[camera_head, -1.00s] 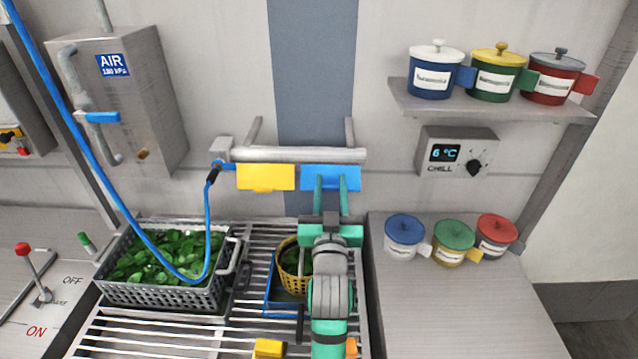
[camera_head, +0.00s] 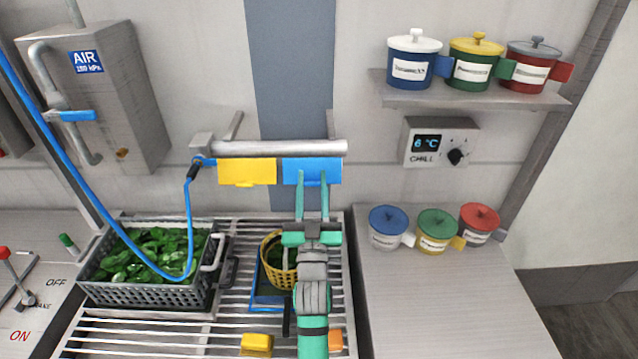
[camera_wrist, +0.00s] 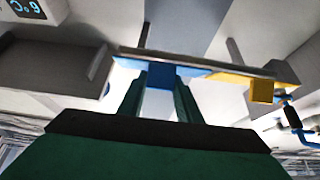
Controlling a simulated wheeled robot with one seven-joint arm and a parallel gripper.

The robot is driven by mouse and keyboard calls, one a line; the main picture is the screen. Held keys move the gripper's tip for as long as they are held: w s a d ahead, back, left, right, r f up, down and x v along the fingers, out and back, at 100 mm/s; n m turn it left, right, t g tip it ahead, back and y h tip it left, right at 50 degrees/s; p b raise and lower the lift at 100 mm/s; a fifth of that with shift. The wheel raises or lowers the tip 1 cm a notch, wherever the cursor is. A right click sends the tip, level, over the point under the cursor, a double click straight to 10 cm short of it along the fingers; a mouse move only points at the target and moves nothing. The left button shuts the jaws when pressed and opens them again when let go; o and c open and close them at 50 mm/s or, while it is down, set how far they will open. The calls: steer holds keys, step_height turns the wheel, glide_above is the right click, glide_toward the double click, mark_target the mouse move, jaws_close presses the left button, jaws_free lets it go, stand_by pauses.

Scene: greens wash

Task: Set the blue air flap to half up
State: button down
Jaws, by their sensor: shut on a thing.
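The blue air flap (camera_head: 296,168) hangs below the grey pipe (camera_head: 280,148) on the back wall, to the right of a yellow flap (camera_head: 247,172). Its face looks toward the head camera, about level with the yellow one. My gripper (camera_head: 312,178) reaches up to it from below, its two green fingers at the flap's lower front. In the wrist view, the fingers (camera_wrist: 162,88) stand on either side of the flap's blue tab (camera_wrist: 162,74) and are shut on it. The exact contact is small and partly hidden by the fingers.
A blue hose hangs at the left over a grey crate (camera_head: 150,296) of greens. A yellow basket (camera_head: 272,250) sits on the slatted rack below my arm. Lidded pots stand on the right counter (camera_head: 430,300) and on the shelf (camera_head: 470,92). The air box (camera_head: 110,120) is upper left.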

steer(key=c, duration=1.3)
jaws_free()
steer(key=shift+s, duration=0.1)
steer(key=v, duration=1)
steer(key=shift+s+f, duration=0.15)
steer(key=shift+s, duration=0.2)
steer(key=shift+w, duration=0.1)
